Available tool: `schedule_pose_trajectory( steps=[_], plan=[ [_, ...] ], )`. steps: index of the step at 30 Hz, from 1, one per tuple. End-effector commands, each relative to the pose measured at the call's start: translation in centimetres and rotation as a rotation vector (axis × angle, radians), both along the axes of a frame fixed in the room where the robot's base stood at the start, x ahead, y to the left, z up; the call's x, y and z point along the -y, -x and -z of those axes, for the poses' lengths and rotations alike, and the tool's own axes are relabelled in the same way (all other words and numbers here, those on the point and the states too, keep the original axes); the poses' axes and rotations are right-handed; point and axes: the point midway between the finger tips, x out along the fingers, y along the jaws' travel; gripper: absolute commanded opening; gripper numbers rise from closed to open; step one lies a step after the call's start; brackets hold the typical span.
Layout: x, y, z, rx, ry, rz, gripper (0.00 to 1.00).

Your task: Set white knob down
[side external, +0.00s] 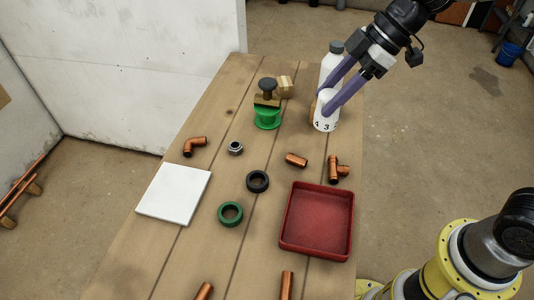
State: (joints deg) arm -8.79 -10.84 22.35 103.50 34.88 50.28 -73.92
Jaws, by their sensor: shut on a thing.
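The white knob (325,122), marked with dark numerals, is upright near the table's right edge, towards the far end. My gripper (328,107) comes down from the upper right, and its two purple fingers are shut on the knob's upper part. I cannot tell whether the knob's base touches the table. A white bottle (331,66) with a dark cap stands just behind the knob and is partly hidden by my fingers. A copper-coloured piece shows at the knob's left side, mostly hidden.
A green spool (267,119) with a brass, dark-topped piece and a tan block (286,87) are left of the knob. A copper tee (337,169) and red tray (285,250) are nearer. A white tile (174,193), rings and copper fittings lie around the table (210,262).

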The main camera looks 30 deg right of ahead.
Motion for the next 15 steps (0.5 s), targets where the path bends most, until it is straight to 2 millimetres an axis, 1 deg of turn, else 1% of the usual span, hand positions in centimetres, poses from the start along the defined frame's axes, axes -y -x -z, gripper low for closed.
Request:
schedule_pose_trajectory(
  steps=[1,3,6,8,11,15],
  plan=[
    [0.0,0.1,1.7,-0.008,0.000,0.002,0.00],
    [0.0,0.1,3.4,-0.004,0.001,0.001,0.00],
    [0.0,0.0,5.0,0.000,-0.001,0.001,0.00],
    [-0.1,-0.2,5.6,0.000,-0.001,0.001,0.00],
    [-0.4,-1.0,6.4,0.002,0.000,0.000,0.00],
    [-1.5,-3.5,7.7,-0.001,0.000,-0.001,0.00]
  ],
)
